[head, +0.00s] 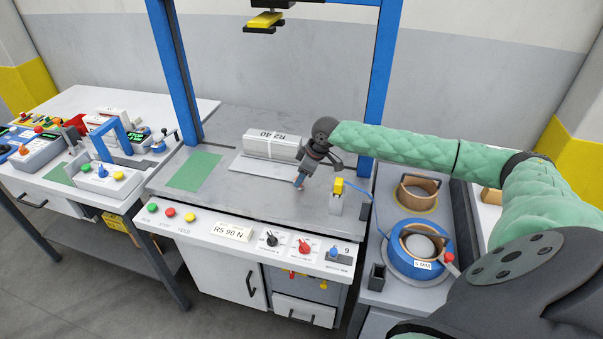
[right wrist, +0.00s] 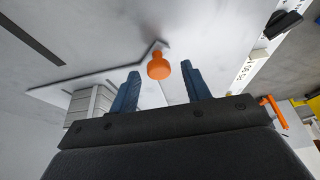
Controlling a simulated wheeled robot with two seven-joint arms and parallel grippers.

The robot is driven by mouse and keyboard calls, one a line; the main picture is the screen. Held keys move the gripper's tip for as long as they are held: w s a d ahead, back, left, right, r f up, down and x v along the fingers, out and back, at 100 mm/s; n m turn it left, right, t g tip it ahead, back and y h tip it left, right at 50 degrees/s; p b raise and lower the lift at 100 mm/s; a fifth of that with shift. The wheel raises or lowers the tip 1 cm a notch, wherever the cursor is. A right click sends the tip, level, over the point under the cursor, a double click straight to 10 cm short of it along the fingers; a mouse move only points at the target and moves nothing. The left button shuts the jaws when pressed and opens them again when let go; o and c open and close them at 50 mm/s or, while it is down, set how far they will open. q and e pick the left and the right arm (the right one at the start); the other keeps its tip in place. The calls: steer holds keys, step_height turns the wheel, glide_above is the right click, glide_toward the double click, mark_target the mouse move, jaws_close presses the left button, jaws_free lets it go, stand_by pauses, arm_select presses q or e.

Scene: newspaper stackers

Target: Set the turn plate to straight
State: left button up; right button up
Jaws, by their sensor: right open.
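The turn plate (head: 262,170) is a flat light-grey plate on the grey bench top; it also shows in the right wrist view (right wrist: 72,87). A wrapped bundle labelled R2 40 (head: 268,147) lies at its back; its end shows in the right wrist view (right wrist: 88,106). An orange knob (right wrist: 158,67) stands by the plate's corner in the right wrist view. My right gripper (head: 299,182) is over the plate's right end, open, with its blue fingers (right wrist: 158,88) on either side of the knob, no contact visible. The gripper hides the knob in the head view. My left gripper is not in view.
A green mat (head: 194,170) lies left of the plate. A small yellow-topped post (head: 337,195) stands close right of my gripper. Blue frame uprights (head: 177,70) flank the bench. The front panel (head: 235,232) carries buttons and knobs. Strap reels (head: 418,245) stand at right.

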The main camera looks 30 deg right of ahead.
steer(key=shift+w+f, duration=0.1)
steer(key=shift+f, duration=0.2)
jaws_close()
steer(key=shift+a, duration=0.15)
